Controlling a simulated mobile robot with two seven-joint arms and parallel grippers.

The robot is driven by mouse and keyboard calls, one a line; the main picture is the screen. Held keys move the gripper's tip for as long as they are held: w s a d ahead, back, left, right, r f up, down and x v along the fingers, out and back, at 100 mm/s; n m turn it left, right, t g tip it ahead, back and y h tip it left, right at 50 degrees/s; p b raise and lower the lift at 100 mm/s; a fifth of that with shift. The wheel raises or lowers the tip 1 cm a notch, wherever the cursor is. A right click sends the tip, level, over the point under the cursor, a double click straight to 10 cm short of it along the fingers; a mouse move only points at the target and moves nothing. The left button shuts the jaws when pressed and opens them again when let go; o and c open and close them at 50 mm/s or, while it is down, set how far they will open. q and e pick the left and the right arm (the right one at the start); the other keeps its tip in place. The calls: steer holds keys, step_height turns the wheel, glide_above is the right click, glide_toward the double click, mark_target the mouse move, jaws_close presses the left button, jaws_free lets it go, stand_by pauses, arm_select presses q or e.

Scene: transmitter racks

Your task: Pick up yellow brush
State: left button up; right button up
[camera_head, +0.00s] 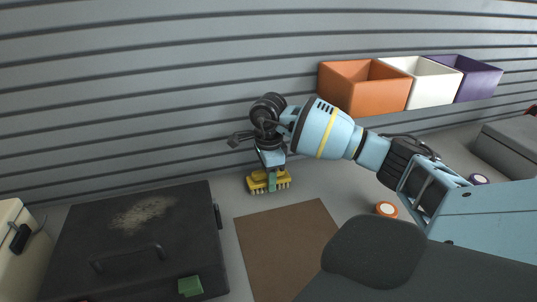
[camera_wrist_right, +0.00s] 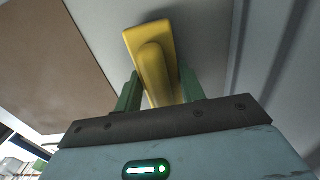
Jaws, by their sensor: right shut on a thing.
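The yellow brush (camera_head: 258,183) is at the back of the work surface, near the slatted wall, with its bristles pointing down. My right gripper (camera_head: 272,182) is over it from above, its green fingers on the brush. In the right wrist view the yellow brush (camera_wrist_right: 150,60) lies between the two green fingers of my right gripper (camera_wrist_right: 160,92), which is shut on it. I cannot tell whether the bristles touch the surface.
A dark case (camera_head: 75,235) with a dusty patch and a green block (camera_head: 190,286) is at the left. A brown mat (camera_head: 285,245) lies in front of the brush. An orange-rimmed roll (camera_head: 386,209) is to the right. Orange (camera_head: 365,88), white (camera_head: 432,85) and purple (camera_head: 480,80) bins hang on the wall.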

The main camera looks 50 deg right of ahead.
arm_select(q)
steer(key=shift+s, duration=0.1)
arm_select(e)
steer(key=shift+r, duration=0.25)
step_height(320, 180, up, 10)
steer(key=p, duration=0.4)
steer(key=shift+f, duration=0.15)
arm_select(q)
steer(key=w+r+t, duration=0.1)
steer(key=w+r, duration=0.2)
steer(key=r, duration=0.2)
steer(key=shift+w+a+r, duration=0.2)
steer(key=shift+w, duration=0.05)
arm_select(e)
steer(key=shift+f, duration=0.1)
steer(key=shift+o, duration=1.4)
steer(key=shift+c, duration=0.9)
arm_select(q)
steer(key=shift+s, duration=0.1)
arm_select(e)
steer(key=shift+f, duration=0.1)
